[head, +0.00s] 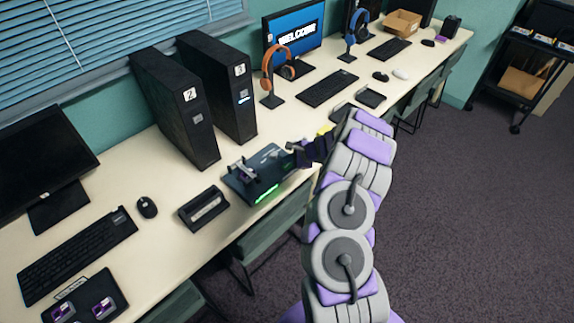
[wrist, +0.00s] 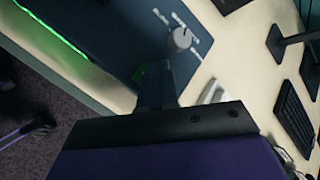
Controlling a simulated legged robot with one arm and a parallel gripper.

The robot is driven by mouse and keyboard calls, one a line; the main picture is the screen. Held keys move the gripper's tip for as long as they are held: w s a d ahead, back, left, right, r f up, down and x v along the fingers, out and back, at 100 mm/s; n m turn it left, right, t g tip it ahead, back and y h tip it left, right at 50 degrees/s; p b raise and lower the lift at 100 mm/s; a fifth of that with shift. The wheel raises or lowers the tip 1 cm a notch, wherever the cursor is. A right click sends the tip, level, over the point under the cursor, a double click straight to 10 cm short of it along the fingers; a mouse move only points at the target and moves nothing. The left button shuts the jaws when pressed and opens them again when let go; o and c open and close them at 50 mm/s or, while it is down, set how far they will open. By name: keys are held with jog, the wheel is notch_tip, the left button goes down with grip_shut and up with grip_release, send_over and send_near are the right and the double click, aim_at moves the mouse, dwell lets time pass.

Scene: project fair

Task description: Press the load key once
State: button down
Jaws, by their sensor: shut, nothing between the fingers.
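A dark control board (head: 245,188) with a lit green strip along its front edge lies on the desk, left of my gripper. In the wrist view the board (wrist: 115,35) shows a round grey knob (wrist: 182,38) and small white markings, too blurred to read. I cannot make out which part is the load key. My gripper (head: 298,151) is at the board's right end in the head view. Its dark fingers (wrist: 154,84) are shut and empty, and their tips appear over the board near the knob. I cannot tell whether they touch it.
The cream desk (head: 160,235) holds two black towers marked 2 (head: 188,110) and 3 (head: 232,85) behind the board. A black tray (head: 204,209) lies left of it. An orange headphone stand (head: 272,95) stands beyond. Chairs (head: 270,235) are tucked along the front edge.

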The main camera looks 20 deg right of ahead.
aim_at(289, 167)
jog(key=shift+r, duration=0.1)
jog(key=shift+r+p, duration=1.75)
jog(key=shift+r, duration=0.75)
jog(key=shift+f, duration=0.1)
